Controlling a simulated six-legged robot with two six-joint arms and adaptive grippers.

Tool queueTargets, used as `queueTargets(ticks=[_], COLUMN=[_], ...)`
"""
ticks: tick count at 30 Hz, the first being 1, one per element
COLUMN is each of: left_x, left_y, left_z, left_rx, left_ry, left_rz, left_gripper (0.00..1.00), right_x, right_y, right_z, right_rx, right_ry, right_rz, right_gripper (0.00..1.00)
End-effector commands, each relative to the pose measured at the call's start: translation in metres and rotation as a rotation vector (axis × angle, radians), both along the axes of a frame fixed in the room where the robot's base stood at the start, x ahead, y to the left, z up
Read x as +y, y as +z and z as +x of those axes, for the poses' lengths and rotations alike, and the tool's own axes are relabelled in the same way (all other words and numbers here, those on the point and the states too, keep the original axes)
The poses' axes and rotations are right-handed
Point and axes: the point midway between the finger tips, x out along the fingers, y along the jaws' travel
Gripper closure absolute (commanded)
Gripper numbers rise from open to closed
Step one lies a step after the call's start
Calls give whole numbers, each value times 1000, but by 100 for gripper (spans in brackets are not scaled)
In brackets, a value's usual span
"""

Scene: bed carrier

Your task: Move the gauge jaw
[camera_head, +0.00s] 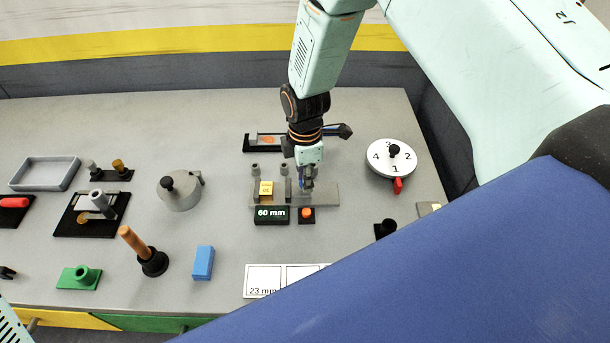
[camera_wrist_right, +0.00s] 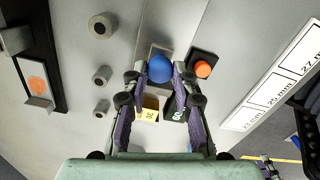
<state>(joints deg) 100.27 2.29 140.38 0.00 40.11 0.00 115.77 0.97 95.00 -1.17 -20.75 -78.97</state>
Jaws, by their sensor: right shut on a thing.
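The gauge is a grey rail (camera_head: 328,193) on the table in the head view, with upright grey posts along its back. A yellow block (camera_head: 266,188) sits on it, left of my right gripper (camera_head: 306,187). A dark display in front reads 60 mm (camera_head: 271,214). In the wrist view my right gripper (camera_wrist_right: 158,70) is shut on a blue ball knob (camera_wrist_right: 160,68), which appears to belong to the gauge jaw. The jaw body is mostly hidden by the fingers. The yellow block (camera_wrist_right: 149,108) shows between the fingers, below the knob.
An orange button (camera_head: 306,213) is just in front of the gauge. Cards with mm labels (camera_head: 264,281) lie near the front edge. A white numbered dial (camera_head: 391,158) stands right, a black holder (camera_head: 262,143) behind. A blue block (camera_head: 203,263) stands front left.

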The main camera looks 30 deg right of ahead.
Motion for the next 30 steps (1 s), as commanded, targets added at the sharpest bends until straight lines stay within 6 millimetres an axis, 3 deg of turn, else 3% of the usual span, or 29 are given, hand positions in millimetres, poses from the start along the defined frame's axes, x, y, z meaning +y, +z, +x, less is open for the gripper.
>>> queueTargets(ticks=[4, 5, 13, 23, 30], left_x=[0, 0, 0, 0, 0], left_y=[0, 0, 0, 0, 0], left_z=[0, 0, 0, 0, 0], left_rx=[0, 0, 0, 0, 0], left_ry=[0, 0, 0, 0, 0], left_rz=[0, 0, 0, 0, 0], left_gripper=[60, 60, 60, 60, 60], right_x=[0, 1, 1, 0, 0], right_y=[2, 2, 1, 3, 39], right_z=[2, 2, 2, 1, 2], right_rx=[-4, -4, -1, -1, -5], right_ry=[1, 1, 1, 1, 1], right_rz=[-1, -1, 0, 0, 0], right_gripper=[100, 72, 50, 50, 50])
